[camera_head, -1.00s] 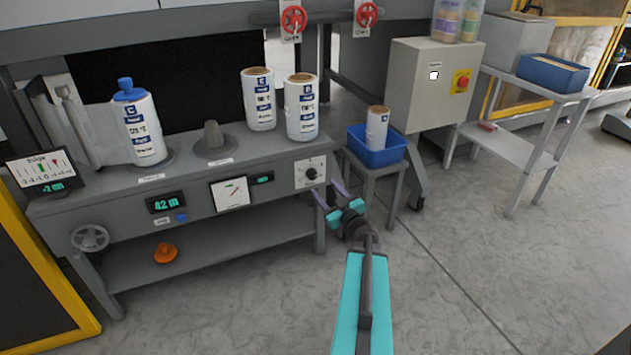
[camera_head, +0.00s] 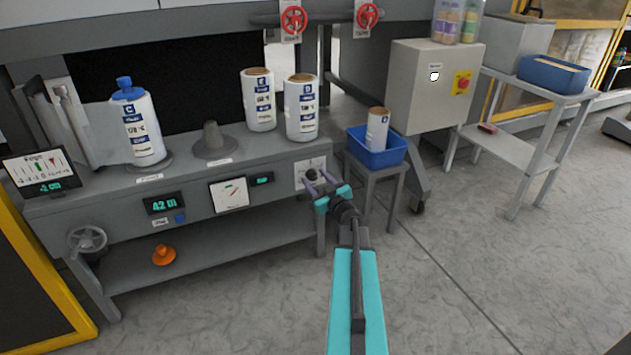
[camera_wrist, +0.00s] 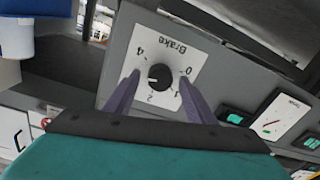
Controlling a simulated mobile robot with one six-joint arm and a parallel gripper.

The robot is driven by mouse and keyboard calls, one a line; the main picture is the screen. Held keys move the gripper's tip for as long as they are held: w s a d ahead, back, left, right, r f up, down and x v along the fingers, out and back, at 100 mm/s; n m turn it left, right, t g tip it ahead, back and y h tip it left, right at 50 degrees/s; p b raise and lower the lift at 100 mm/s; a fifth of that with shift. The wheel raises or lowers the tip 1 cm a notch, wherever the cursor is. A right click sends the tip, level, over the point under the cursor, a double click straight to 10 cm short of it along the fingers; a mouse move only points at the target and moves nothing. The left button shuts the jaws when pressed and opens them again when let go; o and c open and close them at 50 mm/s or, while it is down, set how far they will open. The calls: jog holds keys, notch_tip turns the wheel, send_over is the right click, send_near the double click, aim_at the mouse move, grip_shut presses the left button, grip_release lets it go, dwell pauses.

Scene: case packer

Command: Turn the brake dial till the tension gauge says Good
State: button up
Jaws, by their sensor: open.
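The brake dial (camera_wrist: 159,78) is a round black knob on a white plate labelled Brake, with numbers around it, seen upside down in the wrist view. In the head view the dial (camera_head: 311,174) is at the right end of the bench front, partly behind my fingers. My gripper (camera_wrist: 157,92) is open, with one purple finger on each side of the knob; contact is not clear. It also shows in the head view (camera_head: 320,183). The tension gauge (camera_head: 230,195) is a white panel left of the dial, with a needle over red and green marks; it also shows in the wrist view (camera_wrist: 282,117). Its reading is too small to tell.
Labelled rolls (camera_head: 301,108) stand on the bench top (camera_head: 265,147). A blue bin (camera_head: 392,155) on a small stand is right of the dial. Small green displays (camera_head: 262,180) flank the gauge. Open floor lies to the right.

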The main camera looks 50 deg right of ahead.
jog(key=shift+c, duration=0.4)
jog(key=c, duration=1)
jog(key=shift+o, duration=0.2)
jog(key=shift+r, duration=0.1)
jog(key=shift+n+p, duration=0.75)
jog(key=shift+n, duration=0.15)
jog(key=shift+a+n+p, duration=0.1)
jog(key=shift+n+p, duration=0.5)
jog(key=shift+n, duration=1.2)
